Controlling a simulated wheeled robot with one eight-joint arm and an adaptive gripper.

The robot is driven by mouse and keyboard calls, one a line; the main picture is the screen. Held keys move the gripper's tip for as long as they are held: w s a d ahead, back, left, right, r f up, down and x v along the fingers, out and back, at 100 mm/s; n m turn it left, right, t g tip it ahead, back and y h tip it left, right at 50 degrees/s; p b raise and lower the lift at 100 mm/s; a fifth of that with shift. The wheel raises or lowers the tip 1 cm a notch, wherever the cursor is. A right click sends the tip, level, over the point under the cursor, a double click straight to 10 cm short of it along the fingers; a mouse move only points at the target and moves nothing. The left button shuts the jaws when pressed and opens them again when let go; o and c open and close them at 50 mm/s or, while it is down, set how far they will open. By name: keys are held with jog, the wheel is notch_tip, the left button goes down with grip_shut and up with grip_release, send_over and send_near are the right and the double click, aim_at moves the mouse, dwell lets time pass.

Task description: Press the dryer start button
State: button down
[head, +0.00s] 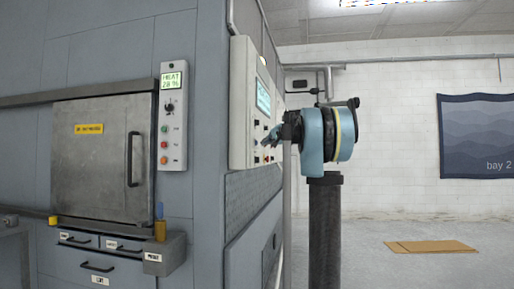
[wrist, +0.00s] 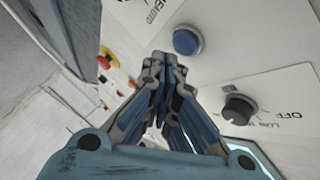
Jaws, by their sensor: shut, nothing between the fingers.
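A control panel (head: 242,90) with a lit screen (head: 263,98) stands on the side face of the grey machine. My gripper (head: 272,138) is at this panel's lower part, fingers pointing at it. In the wrist view my gripper (wrist: 163,62) is shut and empty. A round blue button (wrist: 187,41) sits just beyond and right of its tips; they look apart from it. A black knob (wrist: 239,108) marked OFF and LOW is further right. No readable label shows which button is the dryer start.
A red mushroom button (wrist: 103,62) on yellow is left of the fingers. A second control strip (head: 173,118) with a HEAT display, a knob and several coloured buttons is beside the metal door (head: 100,158). The floor at right is open, with cardboard (head: 430,247).

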jog(key=d, duration=0.1)
jog(key=s+d, duration=0.1)
jog(key=d, duration=0.2)
jog(key=shift+s+d, duration=0.25)
jog(key=shift+d, duration=0.1)
dwell(0.7)
jog(key=s+a+f+n+g+h, duration=0.1)
jog(key=s+a+f+n+g, duration=0.3)
jog(key=s+f, duration=0.95)
jog(key=s+a+f+n+g, duration=0.15)
jog(key=s+a+f, duration=0.35)
jog(key=s+f, duration=0.85)
jog(key=s+d+f+g+h, duration=0.3)
jog(key=s+f, duration=1.1)
jog(key=f, duration=0.1)
jog(key=s+d+f+g+h, duration=0.3)
jog(key=s+f, duration=1.2)
jog(key=f, duration=0.1)
jog(key=shift+d+n, duration=0.35)
jog(key=shift+d, duration=0.05)
